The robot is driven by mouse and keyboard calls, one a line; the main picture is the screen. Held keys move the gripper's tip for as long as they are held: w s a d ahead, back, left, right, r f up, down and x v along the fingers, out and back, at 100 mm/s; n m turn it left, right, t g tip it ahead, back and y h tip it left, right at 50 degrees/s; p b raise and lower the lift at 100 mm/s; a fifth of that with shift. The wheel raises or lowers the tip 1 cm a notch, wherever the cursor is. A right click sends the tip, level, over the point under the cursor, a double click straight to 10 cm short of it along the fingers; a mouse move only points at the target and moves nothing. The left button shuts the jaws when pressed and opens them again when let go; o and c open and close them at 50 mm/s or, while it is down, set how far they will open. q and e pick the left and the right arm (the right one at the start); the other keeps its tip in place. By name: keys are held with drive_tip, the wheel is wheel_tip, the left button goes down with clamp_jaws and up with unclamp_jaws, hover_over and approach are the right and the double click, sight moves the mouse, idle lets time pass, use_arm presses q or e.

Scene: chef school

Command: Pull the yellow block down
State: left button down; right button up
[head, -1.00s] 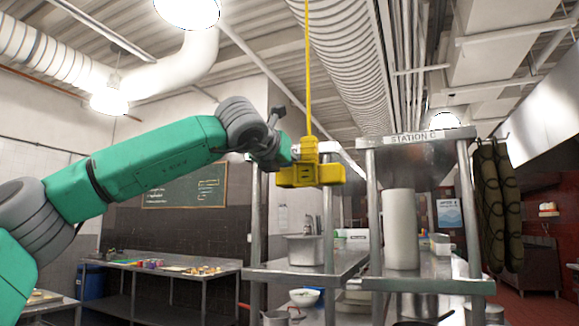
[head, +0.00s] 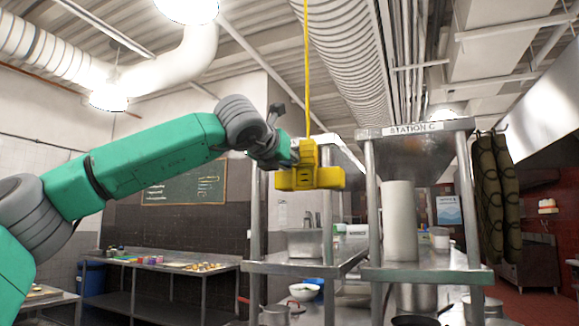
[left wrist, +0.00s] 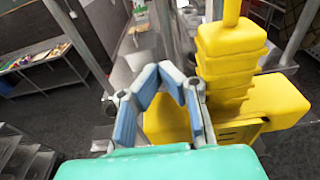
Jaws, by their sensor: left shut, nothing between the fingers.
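The yellow block (head: 310,179) hangs in the air from a yellow cable (head: 307,70) that runs up toward the ceiling. It has a wide lower body and a narrower stepped top. In the left wrist view the block (left wrist: 232,75) fills the right side. My left gripper (head: 291,152) is at the upper left side of the block. In the left wrist view its blue-padded fingers (left wrist: 171,76) are beside the block's left side, with nothing between them. I cannot tell whether they touch the block. My right gripper is not in view.
A metal station with a "STATION C" sign (head: 412,129) stands behind and right of the block, with shelves, a pot and a white cylinder (head: 399,222). A long metal table (head: 165,265) is at the back left.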

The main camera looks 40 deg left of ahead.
use_arm(q)
drive_tip(key=shift+r+p, duration=1.15)
drive_tip(key=shift+r, duration=0.5)
drive_tip(key=shift+s+d+b, duration=0.15)
drive_tip(key=shift+s+b, duration=0.15)
drive_tip(key=shift+s, duration=0.2)
drive_tip(key=r+b+v, duration=0.1)
drive_tip(key=b+v, duration=0.1)
drive_tip(key=v, duration=0.5)
